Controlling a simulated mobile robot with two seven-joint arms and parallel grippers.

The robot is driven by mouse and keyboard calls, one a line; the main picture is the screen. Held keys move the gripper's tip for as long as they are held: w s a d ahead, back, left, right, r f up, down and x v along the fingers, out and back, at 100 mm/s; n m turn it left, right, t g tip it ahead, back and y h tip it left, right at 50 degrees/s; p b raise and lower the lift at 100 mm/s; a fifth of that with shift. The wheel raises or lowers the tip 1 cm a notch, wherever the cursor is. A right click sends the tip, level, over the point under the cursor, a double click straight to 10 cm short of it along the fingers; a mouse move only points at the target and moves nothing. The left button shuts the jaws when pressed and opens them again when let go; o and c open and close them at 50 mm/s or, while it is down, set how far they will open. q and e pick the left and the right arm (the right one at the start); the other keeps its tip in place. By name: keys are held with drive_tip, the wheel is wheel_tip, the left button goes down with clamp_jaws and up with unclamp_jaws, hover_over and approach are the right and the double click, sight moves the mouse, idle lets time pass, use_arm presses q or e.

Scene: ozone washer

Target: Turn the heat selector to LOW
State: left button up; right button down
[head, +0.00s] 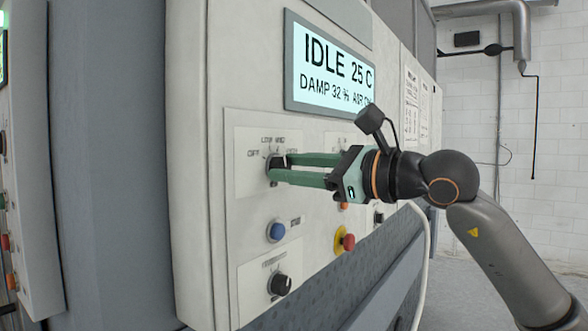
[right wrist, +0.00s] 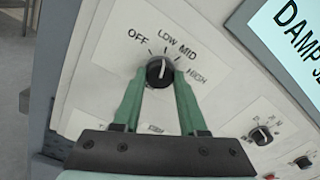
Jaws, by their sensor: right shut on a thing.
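The heat selector is a round black knob (right wrist: 160,71) with a white pointer line, on a white plate marked OFF, LOW, MID and HIGH. In the right wrist view the pointer aims upward, near the LOW mark; I cannot tell exactly whether it lines up with it. My right gripper (right wrist: 159,82) has its green fingers on both sides of the knob and is shut on it. In the head view the right gripper (head: 274,168) reaches in from the right and its fingertips partly hide the knob. My left gripper is not in view.
The display (head: 332,69) above reads IDLE 25 C. Below the selector are a blue button (head: 276,232), another black knob (head: 280,285) and a red mushroom button (head: 346,242) on a yellow base. The floor at the right is clear.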

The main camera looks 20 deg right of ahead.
idle(0.3)
drive_tip(key=shift+c, duration=2.2)
unclamp_jaws()
drive_tip(key=b+v, duration=0.3)
drive_tip(key=v, duration=0.9)
drive_tip(key=shift+s+d, duration=0.2)
drive_tip(key=shift+r, duration=0.1)
